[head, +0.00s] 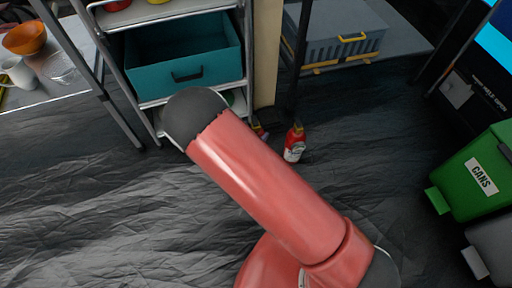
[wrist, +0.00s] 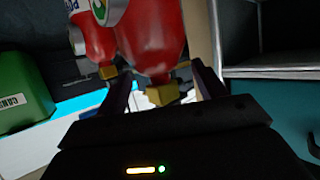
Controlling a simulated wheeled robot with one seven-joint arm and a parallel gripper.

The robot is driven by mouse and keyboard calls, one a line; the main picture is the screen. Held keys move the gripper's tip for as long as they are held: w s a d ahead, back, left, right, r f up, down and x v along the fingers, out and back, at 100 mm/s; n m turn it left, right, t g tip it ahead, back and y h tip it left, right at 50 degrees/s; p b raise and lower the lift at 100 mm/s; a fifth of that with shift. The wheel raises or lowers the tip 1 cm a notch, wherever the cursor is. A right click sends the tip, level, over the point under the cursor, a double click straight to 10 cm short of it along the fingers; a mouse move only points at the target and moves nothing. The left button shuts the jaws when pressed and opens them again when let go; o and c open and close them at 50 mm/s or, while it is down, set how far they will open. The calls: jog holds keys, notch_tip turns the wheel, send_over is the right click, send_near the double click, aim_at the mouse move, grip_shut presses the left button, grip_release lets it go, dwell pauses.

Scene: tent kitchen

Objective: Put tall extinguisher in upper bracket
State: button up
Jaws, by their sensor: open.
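A red extinguisher with a white label (head: 294,143) stands on the dark floor in the head view, right of my arm. A second red item (head: 260,131) is mostly hidden behind my arm; I cannot tell which is the tall one. In the wrist view a large red extinguisher body (wrist: 152,38) is close ahead, in front of my open gripper (wrist: 162,88). A second red extinguisher (wrist: 92,38) with a label is left of it. I cannot tell whether the fingers touch the large one. The gripper is hidden in the head view. I cannot clearly make out the upper bracket.
A metal shelf with a teal drawer (head: 183,60) stands at the upper left, beside a cream post (head: 266,52). A grey case (head: 335,45) is at the back. A green cans bin (head: 478,175) is on the right. The floor at lower left is clear.

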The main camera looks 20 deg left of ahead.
jog(key=x, duration=0.3)
jog(key=shift+w+d+f, duration=0.1)
jog(key=shift+w+f, duration=0.05)
jog(key=shift+w, duration=0.05)
jog(key=shift+s, duration=0.1)
grip_shut()
